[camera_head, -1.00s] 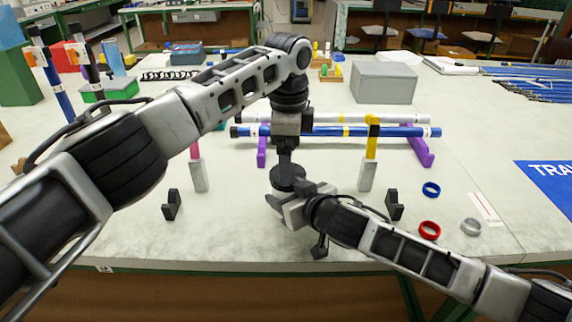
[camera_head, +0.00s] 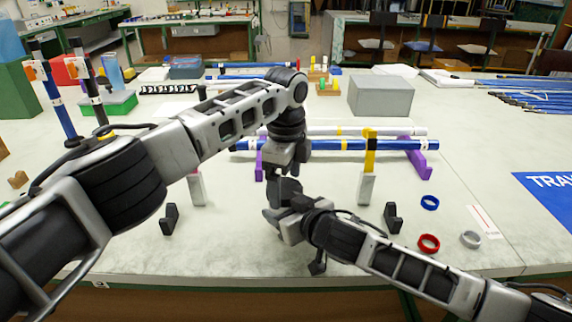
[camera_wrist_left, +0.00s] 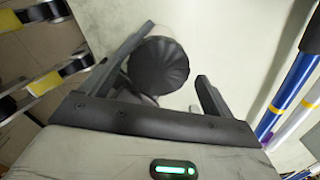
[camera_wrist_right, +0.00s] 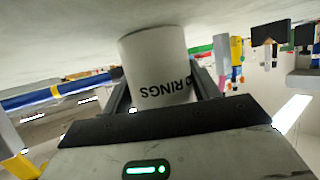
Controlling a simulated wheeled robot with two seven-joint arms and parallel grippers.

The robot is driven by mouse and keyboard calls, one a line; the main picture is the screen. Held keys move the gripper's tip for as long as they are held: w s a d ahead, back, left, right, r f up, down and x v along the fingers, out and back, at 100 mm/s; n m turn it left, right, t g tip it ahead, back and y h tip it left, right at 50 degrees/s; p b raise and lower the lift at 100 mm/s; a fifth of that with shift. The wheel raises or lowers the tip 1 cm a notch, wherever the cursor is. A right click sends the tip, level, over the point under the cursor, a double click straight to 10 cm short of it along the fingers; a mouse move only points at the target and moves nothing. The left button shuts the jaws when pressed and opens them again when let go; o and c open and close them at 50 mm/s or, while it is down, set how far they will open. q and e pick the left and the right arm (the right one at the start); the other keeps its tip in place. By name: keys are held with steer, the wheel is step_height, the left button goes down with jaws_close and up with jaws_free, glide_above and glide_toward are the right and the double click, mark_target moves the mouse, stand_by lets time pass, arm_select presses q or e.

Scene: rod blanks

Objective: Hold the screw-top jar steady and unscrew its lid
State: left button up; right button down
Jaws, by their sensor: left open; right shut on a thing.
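The jar (camera_wrist_right: 155,65) is white with black "RINGS" lettering, upside down in the right wrist view. My right gripper (camera_head: 279,214) is shut on its body, with one finger on each side. The black ribbed lid (camera_wrist_left: 158,65) shows from above in the left wrist view; in the head view it shows as a dark round top (camera_head: 286,187). My left gripper (camera_head: 285,172) points down over the lid and is open. Its fingers stand either side of the lid, which sits nearer the left finger in its wrist view. The lid's lower edge and the jar's mouth are hidden.
A blue rod (camera_head: 345,145) and a white rod (camera_head: 378,131) lie on purple stands behind the grippers. Small black holders (camera_head: 393,218) stand at either side. Blue (camera_head: 430,202), red (camera_head: 429,243) and grey (camera_head: 470,239) rings lie at the right. A grey box (camera_head: 381,98) stands farther back.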

arm_select(q)
steer(key=shift+f, duration=0.4)
steer(key=c, duration=1)
steer(key=n, duration=0.3)
steer(key=shift+w, duration=0.1)
steer(key=shift+c, duration=0.2)
arm_select(e)
steer(key=shift+s+a, duration=0.1)
steer(key=shift+a, duration=0.05)
arm_select(q)
steer(key=o, duration=1.1)
steer(key=shift+r, duration=0.1)
steer(key=shift+s+d, duration=0.1)
steer(key=shift+s, duration=0.1)
arm_select(e)
steer(key=shift+w+d, duration=0.25)
